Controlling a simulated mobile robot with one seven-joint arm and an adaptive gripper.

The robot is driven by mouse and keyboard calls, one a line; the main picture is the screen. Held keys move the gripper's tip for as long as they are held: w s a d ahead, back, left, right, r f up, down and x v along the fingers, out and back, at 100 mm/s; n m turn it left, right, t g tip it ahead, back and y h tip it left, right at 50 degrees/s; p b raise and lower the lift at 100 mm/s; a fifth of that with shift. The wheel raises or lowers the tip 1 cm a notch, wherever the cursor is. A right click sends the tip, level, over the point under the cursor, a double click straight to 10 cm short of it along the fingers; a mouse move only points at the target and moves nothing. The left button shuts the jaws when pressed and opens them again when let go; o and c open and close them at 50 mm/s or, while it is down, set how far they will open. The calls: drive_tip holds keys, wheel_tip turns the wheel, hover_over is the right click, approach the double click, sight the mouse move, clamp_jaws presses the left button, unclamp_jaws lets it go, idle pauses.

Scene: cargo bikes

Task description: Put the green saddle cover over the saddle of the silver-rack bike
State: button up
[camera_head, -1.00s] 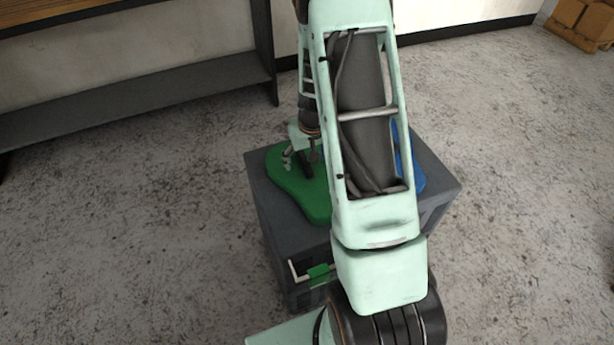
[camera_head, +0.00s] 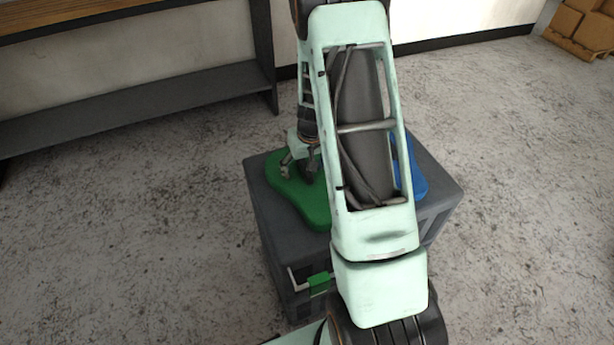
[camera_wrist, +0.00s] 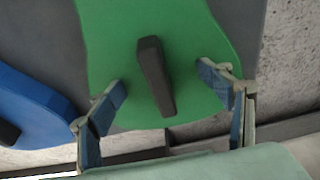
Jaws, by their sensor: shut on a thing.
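The green saddle cover (camera_head: 312,203) lies flat on top of a dark grey crate, partly hidden by my arm in the head view. It also shows in the wrist view (camera_wrist: 190,35), with a dark raised grip (camera_wrist: 152,70) on its upper side. My gripper (camera_head: 300,168) is down at the cover's far end. In the wrist view its two blue-padded fingers (camera_wrist: 165,95) stand on either side of the dark grip, shut on the cover; the exact contact is hard to see. Neither the silver-rack bike nor its saddle is in view.
A blue cover (camera_head: 418,182) lies on the crate (camera_head: 440,185) beside the green one; it also shows in the wrist view (camera_wrist: 35,110). A green-marked handle (camera_head: 319,282) is on the crate's front. A shelf (camera_head: 140,100) stands back left, cartons (camera_head: 585,22) back right. Floor around is clear.

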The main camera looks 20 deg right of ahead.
drive_tip(key=shift+s+f, duration=0.2)
drive_tip(key=shift+s, duration=0.05)
drive_tip(key=shift+r+p, duration=0.4)
drive_tip(key=c, duration=0.5)
drive_tip(key=shift+r, duration=0.25)
drive_tip(key=c, duration=1)
drive_tip(key=shift+w+r+p, duration=0.1)
drive_tip(key=shift+r+p, duration=0.15)
drive_tip(key=shift+p, duration=0.1)
clamp_jaws()
drive_tip(key=shift+w+r+p, duration=0.1)
drive_tip(key=shift+r+p, duration=1.2)
drive_tip(key=shift+r, duration=0.8)
